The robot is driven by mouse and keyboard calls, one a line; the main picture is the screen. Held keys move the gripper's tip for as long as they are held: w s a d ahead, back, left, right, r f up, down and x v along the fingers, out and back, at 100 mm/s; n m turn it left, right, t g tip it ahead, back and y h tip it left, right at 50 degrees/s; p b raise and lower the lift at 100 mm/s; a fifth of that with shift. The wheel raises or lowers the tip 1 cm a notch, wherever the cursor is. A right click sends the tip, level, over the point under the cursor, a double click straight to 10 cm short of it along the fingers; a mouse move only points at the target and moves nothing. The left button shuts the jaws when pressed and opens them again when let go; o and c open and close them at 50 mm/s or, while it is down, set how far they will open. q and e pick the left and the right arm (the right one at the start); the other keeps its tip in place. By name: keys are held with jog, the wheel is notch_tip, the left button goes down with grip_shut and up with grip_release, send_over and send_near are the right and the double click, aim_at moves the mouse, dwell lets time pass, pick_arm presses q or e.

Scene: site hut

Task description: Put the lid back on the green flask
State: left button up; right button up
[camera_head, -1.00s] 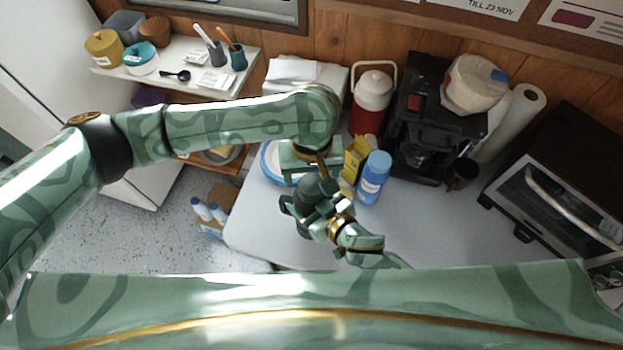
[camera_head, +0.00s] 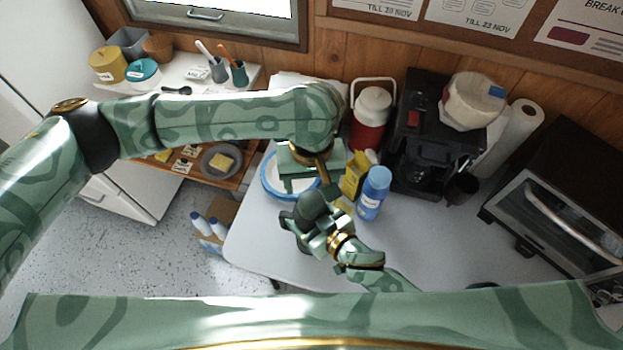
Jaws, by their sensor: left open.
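A dark green rounded cylinder (camera_head: 311,204), apparently the green flask, stands upright near the table's front left. My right gripper (camera_head: 311,222) is at its side, its arm coming from the lower right. Whether its jaws press on the flask is unclear. My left gripper (camera_head: 306,180) is open just behind and above the flask, pointing down over a blue-rimmed white plate (camera_head: 268,181). I see nothing between its fingers. I cannot make out the lid; the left gripper and arm cover part of the plate.
A yellow box (camera_head: 352,178) and a blue bottle (camera_head: 374,192) stand close right of the grippers. Behind are a red jug (camera_head: 369,125), a coffee maker (camera_head: 428,140) and a dark mug (camera_head: 461,189). A toaster oven (camera_head: 560,190) is at right.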

aim_at(311, 200)
pick_arm(q)
notch_tip(311, 200, down, 8)
jog(key=shift+r, duration=0.1)
dwell(0.4)
jog(key=c, duration=0.9)
jog(key=o, duration=1)
jog(key=shift+r, duration=0.1)
jog(key=shift+r, duration=2.2)
